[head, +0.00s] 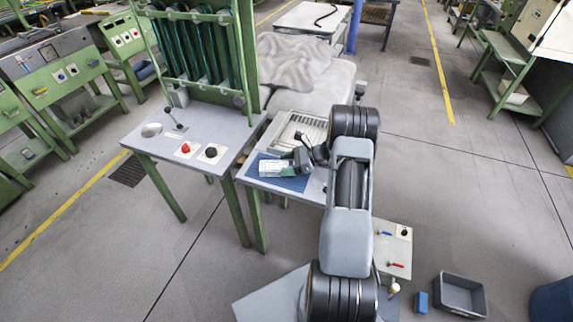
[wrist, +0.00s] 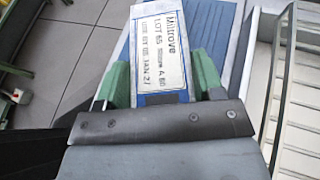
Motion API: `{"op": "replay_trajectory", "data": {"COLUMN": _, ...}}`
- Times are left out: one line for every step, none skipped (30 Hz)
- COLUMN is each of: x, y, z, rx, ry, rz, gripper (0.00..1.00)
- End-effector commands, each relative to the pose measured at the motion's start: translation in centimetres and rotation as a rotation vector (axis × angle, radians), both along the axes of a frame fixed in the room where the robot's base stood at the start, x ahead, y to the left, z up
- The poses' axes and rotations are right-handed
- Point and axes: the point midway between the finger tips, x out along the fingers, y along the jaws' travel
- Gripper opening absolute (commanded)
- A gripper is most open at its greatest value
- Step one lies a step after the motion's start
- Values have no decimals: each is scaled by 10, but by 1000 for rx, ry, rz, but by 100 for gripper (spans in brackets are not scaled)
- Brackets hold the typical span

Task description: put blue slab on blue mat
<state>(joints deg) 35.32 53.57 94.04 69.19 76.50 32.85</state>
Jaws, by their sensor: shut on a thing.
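The blue slab (wrist: 158,50) carries a white printed label on its top face, with blue showing along its edges. My gripper (wrist: 163,72) is shut on it, with a green finger pad on each side. In the head view the slab (head: 271,168) appears over the blue mat (head: 294,184), at the end of my gripper (head: 300,158). The striped blue mat (wrist: 214,18) shows behind and to the right of the slab in the wrist view. The slab covers part of the mat. I cannot tell whether the slab touches it.
The mat lies on a grey table, with a slatted metal tray (head: 300,128) behind it. A control table (head: 190,140) with red and black knobs stands close on the left. A grey bin (head: 460,295) and a small blue block (head: 421,302) are on the floor at lower right.

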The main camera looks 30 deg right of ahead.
Motion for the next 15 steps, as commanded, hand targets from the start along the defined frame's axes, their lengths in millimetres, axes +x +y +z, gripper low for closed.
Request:
{"op": "replay_trajectory", "data": {"x": 0, "y": 0, "z": 1, "rx": 0, "ry": -2, "rz": -1, "gripper": 25}}
{"op": "replay_trajectory", "data": {"x": 0, "y": 0, "z": 1, "rx": 1, "ry": -1, "rz": 0, "gripper": 25}}
{"op": "replay_trajectory", "data": {"x": 0, "y": 0, "z": 1, "rx": 1, "ry": -1, "rz": 0, "gripper": 25}}
{"op": "replay_trajectory", "data": {"x": 0, "y": 0, "z": 1, "rx": 1, "ry": -1, "rz": 0, "gripper": 25}}
{"op": "replay_trajectory", "data": {"x": 0, "y": 0, "z": 0, "rx": 1, "ry": -1, "rz": 0, "gripper": 25}}
{"op": "replay_trajectory", "data": {"x": 0, "y": 0, "z": -1, "rx": 1, "ry": -1, "rz": 0, "gripper": 25}}
{"op": "replay_trajectory", "data": {"x": 0, "y": 0, "z": -2, "rx": 1, "ry": -1, "rz": 0, "gripper": 25}}
{"op": "replay_trajectory", "data": {"x": 0, "y": 0, "z": -2, "rx": 0, "ry": 0, "rz": 0, "gripper": 64}}
{"op": "replay_trajectory", "data": {"x": 0, "y": 0, "z": -1, "rx": 0, "ry": 0, "rz": 0, "gripper": 68}}
{"op": "replay_trajectory", "data": {"x": 0, "y": 0, "z": -1, "rx": 0, "ry": 0, "rz": 0, "gripper": 71}}
{"op": "replay_trajectory", "data": {"x": 0, "y": 0, "z": -1, "rx": 0, "ry": 0, "rz": 0, "gripper": 74}}
{"op": "replay_trajectory", "data": {"x": 0, "y": 0, "z": -1, "rx": 0, "ry": 0, "rz": 0, "gripper": 78}}
{"op": "replay_trajectory", "data": {"x": 0, "y": 0, "z": -1, "rx": 0, "ry": 0, "rz": 0, "gripper": 81}}
{"op": "replay_trajectory", "data": {"x": 0, "y": 0, "z": -1, "rx": 0, "ry": 0, "rz": 0, "gripper": 84}}
{"op": "replay_trajectory", "data": {"x": 0, "y": 0, "z": -1, "rx": 0, "ry": 0, "rz": 0, "gripper": 87}}
